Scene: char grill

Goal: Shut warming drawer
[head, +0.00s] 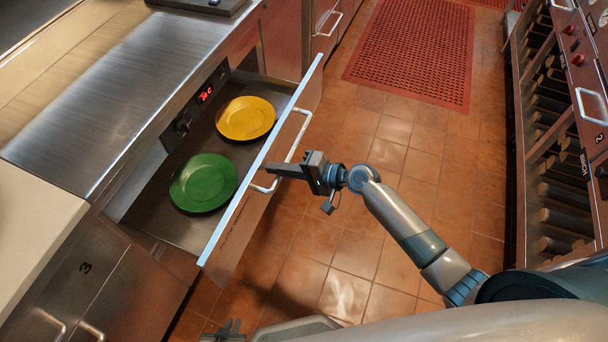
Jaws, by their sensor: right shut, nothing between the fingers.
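The warming drawer (228,224) stands pulled out from the steel counter, its front panel facing right into the aisle. A long pale bar handle (299,137) runs along that front. Inside lie a green plate (203,183) and a yellow plate (245,118). My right gripper (270,168) is shut and empty, with its fingertips at the handle and drawer front. I cannot tell whether they touch. My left gripper (226,331) shows only partly at the bottom edge, below the drawer and apart from it; its jaws are not clear.
A control panel with a red display (205,94) sits above the drawer opening. A steel counter (110,90) lies at left. A red floor mat (415,50) lies at the back. The tiled floor between is clear.

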